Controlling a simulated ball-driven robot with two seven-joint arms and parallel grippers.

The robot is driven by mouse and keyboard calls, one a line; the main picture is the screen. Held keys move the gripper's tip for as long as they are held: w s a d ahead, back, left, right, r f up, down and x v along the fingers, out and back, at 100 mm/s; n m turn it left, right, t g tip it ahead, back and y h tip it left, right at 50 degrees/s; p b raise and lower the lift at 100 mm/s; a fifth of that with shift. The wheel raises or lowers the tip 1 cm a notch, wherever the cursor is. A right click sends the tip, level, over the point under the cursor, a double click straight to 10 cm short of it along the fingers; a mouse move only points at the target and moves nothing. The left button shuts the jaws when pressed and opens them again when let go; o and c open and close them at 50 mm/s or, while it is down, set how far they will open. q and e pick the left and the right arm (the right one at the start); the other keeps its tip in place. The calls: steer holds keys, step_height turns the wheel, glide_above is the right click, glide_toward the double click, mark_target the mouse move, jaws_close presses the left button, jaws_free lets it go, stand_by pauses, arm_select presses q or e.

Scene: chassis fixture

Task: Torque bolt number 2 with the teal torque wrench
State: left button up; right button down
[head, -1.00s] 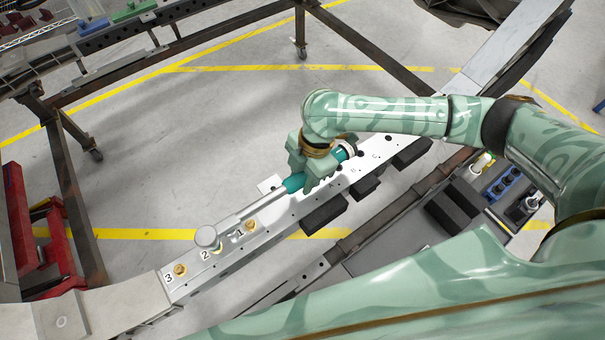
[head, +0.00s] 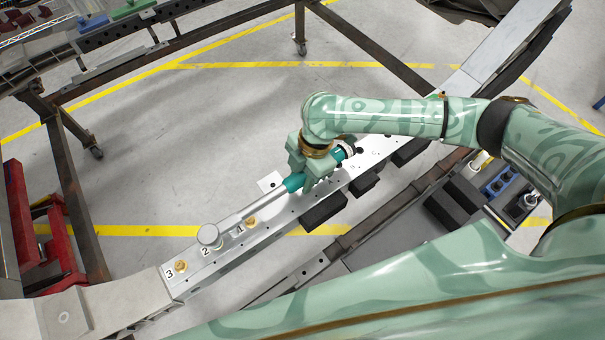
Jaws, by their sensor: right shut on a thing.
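The teal torque wrench (head: 293,182) lies along the metal beam (head: 228,266), its shaft pointing down-left. My right gripper (head: 316,172) is shut on its teal handle. The wrench's round head (head: 209,235) is over the spot beside the label 2 and hides bolt number 2. I cannot tell whether the head is seated on the bolt. Brass bolt 1 (head: 251,221) shows beside the shaft, and brass bolt 3 (head: 181,266) shows at the beam's lower-left end. My left gripper is out of view.
Black blocks (head: 323,211) sit along the beam's front side. A tray with blue sockets (head: 500,183) lies at the right. A red stand (head: 50,230) is at the left. A dark steel frame (head: 70,190) stands behind, with open floor between.

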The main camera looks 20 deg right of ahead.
steer(key=shift+s, duration=0.15)
steer(key=shift+s+d+m+p, duration=0.25)
steer(key=shift+s+p, duration=0.35)
steer(key=shift+p, duration=0.35)
steer(key=shift+s, duration=0.1)
steer(key=shift+s+d+f+m+p, duration=0.15)
steer(key=shift+s+m+p, duration=0.4)
steer(key=shift+s+p, duration=0.45)
steer(key=shift+w, duration=0.15)
steer(key=shift+p, duration=0.35)
steer(key=shift+s+m+t+p, duration=0.3)
steer(key=shift+s+p, duration=0.45)
